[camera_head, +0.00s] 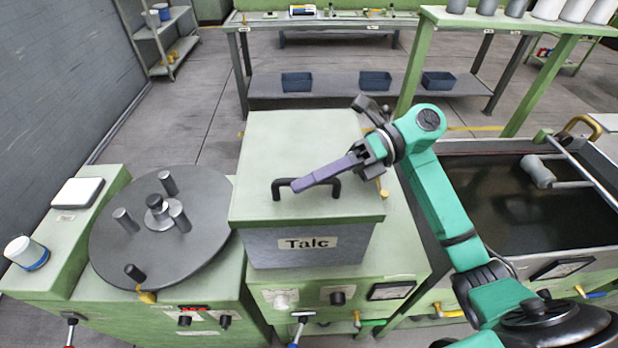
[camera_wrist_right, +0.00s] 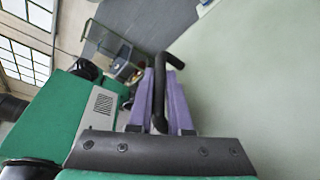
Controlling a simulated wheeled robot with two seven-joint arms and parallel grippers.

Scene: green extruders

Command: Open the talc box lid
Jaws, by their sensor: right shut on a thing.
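The talc box (camera_head: 262,248) is a grey bin with a "Talc" label, in the middle of the head view. Its green lid (camera_head: 295,140) lies over the top and looks closed. A black bar handle (camera_head: 336,190) stands near the lid's front edge. My right gripper (camera_head: 298,186) reaches over the lid from the right, its purple fingers across the handle. In the right wrist view the black handle (camera_wrist_right: 160,92) passes between the two purple fingers, which are shut on it. The fingers hide part of the handle in the head view. My left gripper is out of view.
A round grey turntable (camera_head: 115,225) with upright pegs stands left of the box. A dark open tank (camera_head: 500,205) lies to the right. Knobs and a gauge (camera_head: 391,291) line the front panel. A green bench (camera_head: 330,22) stands behind, across open floor.

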